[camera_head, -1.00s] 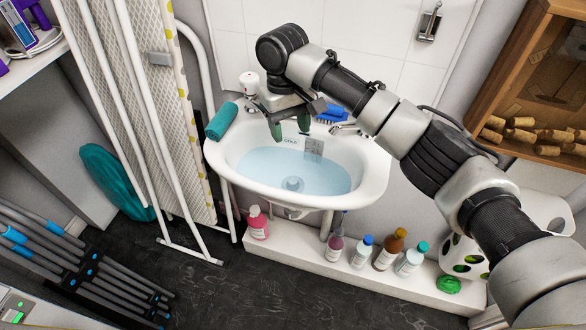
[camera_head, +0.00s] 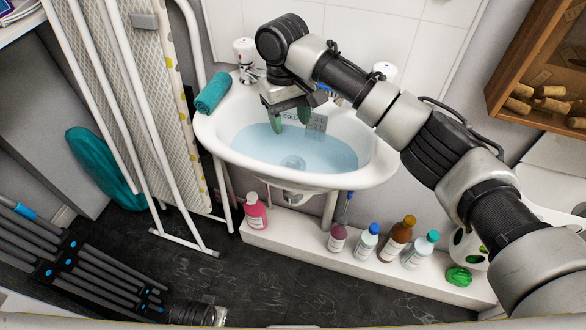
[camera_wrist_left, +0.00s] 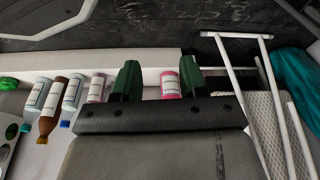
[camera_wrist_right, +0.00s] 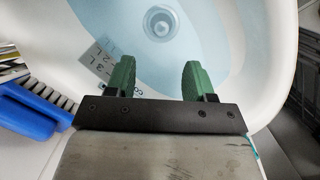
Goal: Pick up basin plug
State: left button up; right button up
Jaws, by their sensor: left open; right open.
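The basin plug (camera_head: 292,163) appears as a round grey piece at the bottom of the water-filled white basin (camera_head: 214,146). In the right wrist view the plug (camera_wrist_right: 161,24) lies under water, beyond the fingertips and roughly centred between them. My right gripper (camera_head: 291,118) hangs over the back of the basin with its green fingers pointing down.
A teal rolled towel (camera_head: 212,93) lies on the basin's left rim. A blue brush (camera_wrist_right: 28,108) is beside the right gripper at the back rim. Several bottles, including a pink one (camera_head: 255,211), stand on the white ledge (camera_head: 300,237) below. An ironing board (camera_head: 160,90) stands at left.

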aim_at(293, 157)
jog(key=f, duration=0.4)
jog(key=f+b, duration=0.1)
jog(key=shift+s+d+f, duration=0.2)
jog(key=shift+s+f, duration=0.2)
jog(key=f, duration=0.3)
jog(key=s+f+b, duration=0.1)
jog(key=f, duration=0.1)
jog(key=shift+d, duration=0.15)
pick_arm(q)
notch_tip(293, 157, up, 8)
jog(key=w, duration=0.1)
jog(key=shift+w+t, duration=0.25)
jog(key=shift+t, duration=0.05)
pick_arm(e)
grip_shut()
